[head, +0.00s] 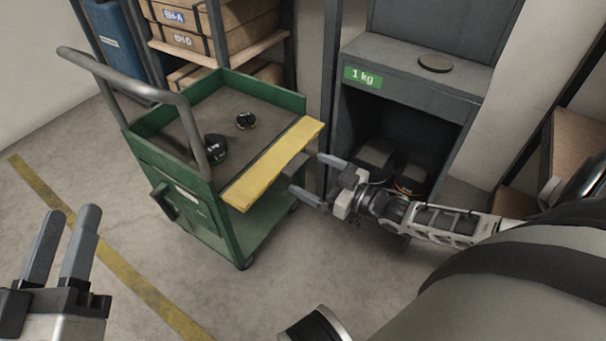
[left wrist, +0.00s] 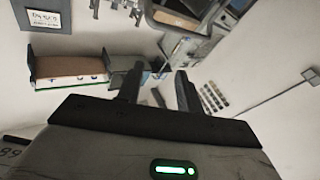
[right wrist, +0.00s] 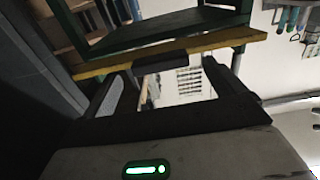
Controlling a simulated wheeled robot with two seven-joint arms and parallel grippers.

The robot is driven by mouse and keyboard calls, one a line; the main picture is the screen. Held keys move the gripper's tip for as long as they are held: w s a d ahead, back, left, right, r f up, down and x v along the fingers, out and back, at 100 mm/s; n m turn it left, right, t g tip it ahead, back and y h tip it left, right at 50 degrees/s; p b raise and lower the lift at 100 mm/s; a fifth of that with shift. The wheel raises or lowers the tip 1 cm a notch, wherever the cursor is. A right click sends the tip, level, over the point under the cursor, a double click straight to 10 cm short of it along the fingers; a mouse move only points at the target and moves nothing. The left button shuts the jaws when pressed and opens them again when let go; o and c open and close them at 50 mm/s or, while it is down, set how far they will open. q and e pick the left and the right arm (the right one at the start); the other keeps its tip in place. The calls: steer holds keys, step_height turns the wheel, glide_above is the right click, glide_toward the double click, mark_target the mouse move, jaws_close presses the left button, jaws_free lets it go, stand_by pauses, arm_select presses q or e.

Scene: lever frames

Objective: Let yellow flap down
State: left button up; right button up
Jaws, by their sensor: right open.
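The yellow flap (head: 268,168) stands out roughly level along the right side of the green cart (head: 223,225), near the height of the cart's rim. A dark tab (head: 296,164) sits on its outer edge. My right gripper (head: 320,179) is open and empty, just right of the flap, with its fingers pointing at the tab. In the right wrist view the flap (right wrist: 100,67) crosses ahead of the fingers, and the tab (right wrist: 160,62) lies between their lines. I cannot tell whether a finger touches it. My left gripper (head: 68,220) is open and empty, away from the cart.
A grey cabinet (head: 415,70) with a "1 kg" label stands to the right, with dark weights inside. Shelves with wooden boxes (head: 190,40) stand behind. The floor left of the cart is clear.

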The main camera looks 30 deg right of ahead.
mark_target(302, 169)
steer(key=shift+b+x, duration=0.4)
steer(key=shift+x, duration=1.3)
arm_select(q)
step_height(302, 169, up, 2)
steer(key=shift+w+r+m+t+h, duration=0.1)
steer(key=shift+r+m+t+h, duration=0.1)
steer(key=shift+m+t+h, duration=0.6)
